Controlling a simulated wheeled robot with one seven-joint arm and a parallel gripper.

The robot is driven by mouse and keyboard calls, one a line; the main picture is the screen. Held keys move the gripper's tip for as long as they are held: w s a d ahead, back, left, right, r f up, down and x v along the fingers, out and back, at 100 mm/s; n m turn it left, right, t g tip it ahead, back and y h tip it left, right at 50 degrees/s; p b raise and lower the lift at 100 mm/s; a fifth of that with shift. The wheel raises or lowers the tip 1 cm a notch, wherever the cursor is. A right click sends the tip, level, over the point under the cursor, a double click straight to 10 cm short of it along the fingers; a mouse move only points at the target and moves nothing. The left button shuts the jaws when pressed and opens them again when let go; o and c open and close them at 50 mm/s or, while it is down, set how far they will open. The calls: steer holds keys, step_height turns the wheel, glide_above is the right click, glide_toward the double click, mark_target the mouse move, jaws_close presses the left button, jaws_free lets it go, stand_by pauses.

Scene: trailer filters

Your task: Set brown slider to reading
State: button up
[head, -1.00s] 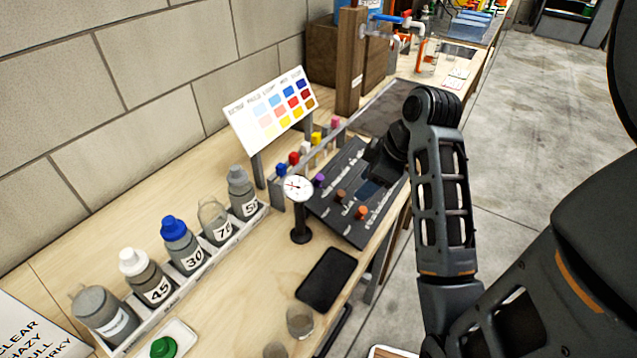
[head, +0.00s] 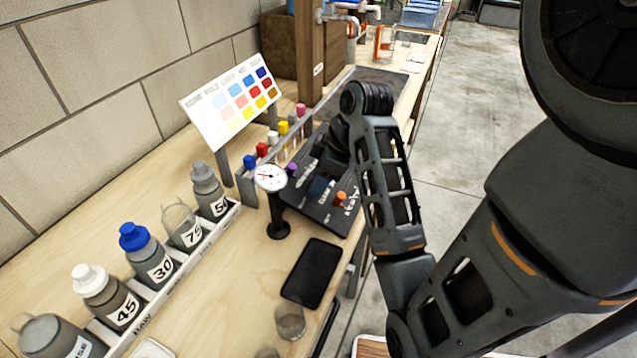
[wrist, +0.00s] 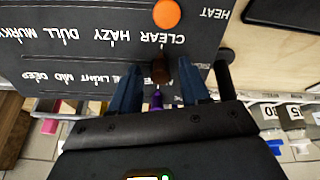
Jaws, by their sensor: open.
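The brown slider knob (wrist: 160,70) shows in the wrist view at the CLEAR end of a row marked CLEAR, HAZY, DULL, MURKY on the dark panel (head: 328,219). My gripper (wrist: 158,88) is open, with one blue-grey finger on each side of the brown knob. I cannot tell whether either finger touches it. In the head view my wrist and gripper hide the brown knob. The orange knob (wrist: 167,14) by HEAT also shows in the head view (head: 341,198). The purple knob (wrist: 156,101) is partly hidden between the fingers and the gripper body.
A dial gauge (head: 270,178) stands on a post left of the panel. A black flat slab (head: 312,272) and a glass (head: 290,321) lie nearer. Capped vials stand behind the panel, below a colour chart (head: 235,104). Numbered bottles (head: 148,254) line the left.

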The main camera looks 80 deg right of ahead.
steer(key=shift+w+f, duration=0.15)
steer(key=shift+f, duration=0.2)
steer(key=shift+c, duration=0.4)
jaws_close()
